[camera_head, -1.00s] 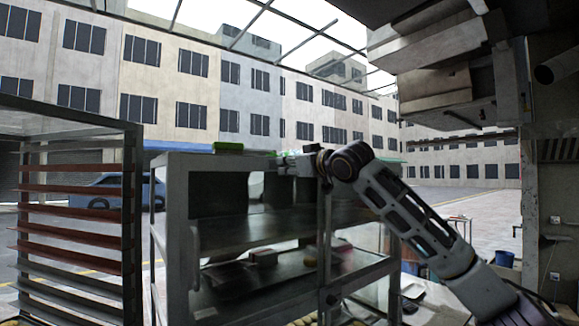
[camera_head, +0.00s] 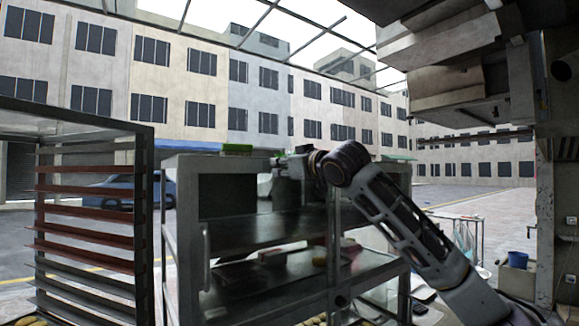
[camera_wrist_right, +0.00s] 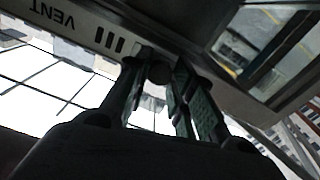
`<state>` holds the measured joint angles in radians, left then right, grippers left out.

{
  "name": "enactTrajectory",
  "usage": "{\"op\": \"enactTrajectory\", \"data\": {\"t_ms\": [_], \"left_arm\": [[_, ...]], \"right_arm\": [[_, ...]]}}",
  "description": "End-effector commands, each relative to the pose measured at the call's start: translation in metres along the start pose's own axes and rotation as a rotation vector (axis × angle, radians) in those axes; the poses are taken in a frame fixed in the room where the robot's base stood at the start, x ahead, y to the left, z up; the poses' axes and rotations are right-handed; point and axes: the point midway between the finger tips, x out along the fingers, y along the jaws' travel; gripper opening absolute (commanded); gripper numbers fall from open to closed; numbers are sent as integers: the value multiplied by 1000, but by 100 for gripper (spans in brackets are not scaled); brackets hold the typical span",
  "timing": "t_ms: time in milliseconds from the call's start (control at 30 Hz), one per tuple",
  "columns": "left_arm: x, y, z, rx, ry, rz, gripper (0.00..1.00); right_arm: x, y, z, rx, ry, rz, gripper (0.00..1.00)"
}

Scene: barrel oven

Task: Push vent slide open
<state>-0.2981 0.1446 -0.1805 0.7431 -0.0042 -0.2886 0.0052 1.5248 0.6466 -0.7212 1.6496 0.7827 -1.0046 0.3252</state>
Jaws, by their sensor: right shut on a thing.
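The vent panel (camera_wrist_right: 85,27) shows in the right wrist view with the word VENT upside down and several dark slots (camera_wrist_right: 110,39). A small rounded knob (camera_wrist_right: 158,73), seemingly that of the vent slide, sits at the panel's edge beside the slots. My right gripper (camera_wrist_right: 160,84) is shut on this knob, one finger on each side. In the head view my right gripper (camera_head: 281,166) is at the upper front of the metal-and-glass cabinet (camera_head: 185,215); the knob is too small to make out there. My left gripper is not in view.
A rack with several slanted shelves (camera_head: 85,225) stands left of the cabinet. A green object (camera_head: 237,149) lies on the cabinet top near the gripper. A large metal hood (camera_head: 440,70) hangs at upper right. A blue bucket (camera_head: 517,260) stands at the right.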

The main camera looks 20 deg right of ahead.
Motion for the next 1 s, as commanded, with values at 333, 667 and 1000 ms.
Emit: {"op": "enactTrajectory", "data": {"t_ms": [333, 667, 1000], "left_arm": [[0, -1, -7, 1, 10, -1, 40], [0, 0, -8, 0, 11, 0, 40], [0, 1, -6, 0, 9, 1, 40]], "right_arm": [[1, -4, 2, -1, -2, -8, 36], [0, -2, 1, -1, 0, -5, 48], [-8, -1, 1, -1, 0, -3, 48]]}}
